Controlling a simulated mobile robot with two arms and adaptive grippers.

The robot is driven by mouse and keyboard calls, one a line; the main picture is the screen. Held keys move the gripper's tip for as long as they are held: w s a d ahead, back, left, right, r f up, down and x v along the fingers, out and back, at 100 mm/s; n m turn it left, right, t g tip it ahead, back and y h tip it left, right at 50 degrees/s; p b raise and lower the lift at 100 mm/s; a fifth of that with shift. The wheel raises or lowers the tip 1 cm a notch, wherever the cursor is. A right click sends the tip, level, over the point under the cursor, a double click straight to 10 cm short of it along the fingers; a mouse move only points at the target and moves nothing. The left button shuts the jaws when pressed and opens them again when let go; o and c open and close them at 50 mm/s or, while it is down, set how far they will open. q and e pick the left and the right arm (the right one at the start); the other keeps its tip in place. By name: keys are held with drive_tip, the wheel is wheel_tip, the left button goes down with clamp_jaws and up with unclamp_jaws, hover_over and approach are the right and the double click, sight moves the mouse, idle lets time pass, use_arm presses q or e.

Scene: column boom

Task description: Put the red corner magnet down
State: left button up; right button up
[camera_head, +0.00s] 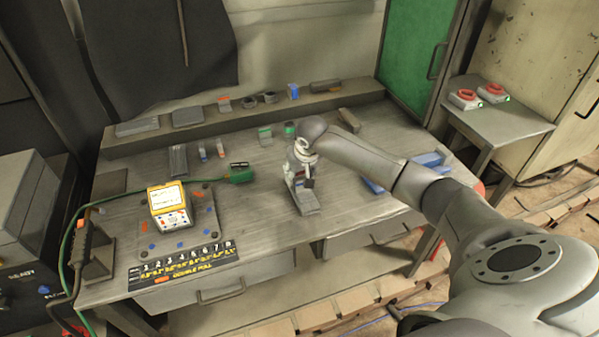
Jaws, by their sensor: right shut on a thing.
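My right arm reaches in from the right over the grey workbench (250,210). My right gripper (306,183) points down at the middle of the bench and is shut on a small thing. The fingers and the wrist hide most of that thing, and I cannot make out its shape or colour. No red corner magnet shows clearly on the bench. A grey block-like part (307,204) is right below the fingertips; I cannot tell whether they touch. My left gripper is not in view.
A numbered strip (185,262) lies along the front edge. Blue blocks (428,159) lie behind my arm. A side table (500,119) holds two red-topped devices (465,97).

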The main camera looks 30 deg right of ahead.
drive_tip(key=shift+f, duration=0.3)
drive_tip(key=shift+f, duration=0.1)
drive_tip(key=o, duration=1.4)
drive_tip(key=shift+r, duration=0.2)
drive_tip(key=b+v, duration=0.1)
drive_tip(key=v, duration=1)
drive_tip(key=shift+s+a+r+b, duration=0.1)
drive_tip(key=shift+s+r+b, duration=0.2)
drive_tip(key=shift+r+b, duration=0.05)
